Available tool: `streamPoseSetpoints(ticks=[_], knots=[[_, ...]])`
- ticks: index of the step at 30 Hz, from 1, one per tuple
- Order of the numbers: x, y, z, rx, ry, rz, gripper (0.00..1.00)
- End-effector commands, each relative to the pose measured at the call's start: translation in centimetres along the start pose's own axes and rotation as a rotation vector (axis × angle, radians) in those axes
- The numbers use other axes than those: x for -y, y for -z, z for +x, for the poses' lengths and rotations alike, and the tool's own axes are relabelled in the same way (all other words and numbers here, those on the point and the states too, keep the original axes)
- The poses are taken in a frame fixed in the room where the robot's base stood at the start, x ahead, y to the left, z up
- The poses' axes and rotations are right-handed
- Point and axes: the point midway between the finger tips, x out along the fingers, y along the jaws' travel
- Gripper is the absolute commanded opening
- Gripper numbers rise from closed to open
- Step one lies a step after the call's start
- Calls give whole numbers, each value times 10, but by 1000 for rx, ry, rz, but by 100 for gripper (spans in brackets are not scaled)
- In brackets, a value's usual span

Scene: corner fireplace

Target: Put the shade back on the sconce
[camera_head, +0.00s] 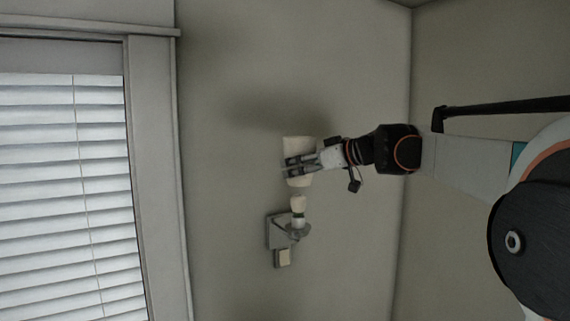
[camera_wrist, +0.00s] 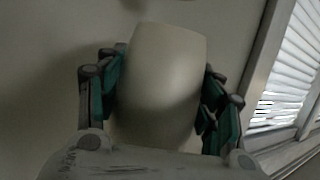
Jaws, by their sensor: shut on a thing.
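The cream shade (camera_head: 298,146) is held between the fingers of my gripper (camera_head: 297,165) in the head view. In the wrist view the shade (camera_wrist: 160,85) fills the middle, with the gripper's fingers (camera_wrist: 160,100) pressed on both its sides. The sconce (camera_head: 280,231) is fixed on the wall below, with a square metal backplate and a cream upright part (camera_head: 298,204) on its arm. The shade is above this upright part, with a small gap between them in the head view. Their depth alignment is hard to tell.
A window with white blinds (camera_head: 70,190) and a pale frame (camera_head: 155,180) is on the left. A small square fitting (camera_head: 283,257) is just below the sconce. A wall corner (camera_head: 405,100) runs behind my arm. The wall around the sconce is otherwise bare.

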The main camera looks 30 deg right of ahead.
Motion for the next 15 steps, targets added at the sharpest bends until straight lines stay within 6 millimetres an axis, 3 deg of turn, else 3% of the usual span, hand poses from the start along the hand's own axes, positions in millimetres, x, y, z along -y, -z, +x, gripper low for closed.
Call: streamPoseSetpoints(ticks=[15], knots=[[0,-33,11,0,0,0,48]])
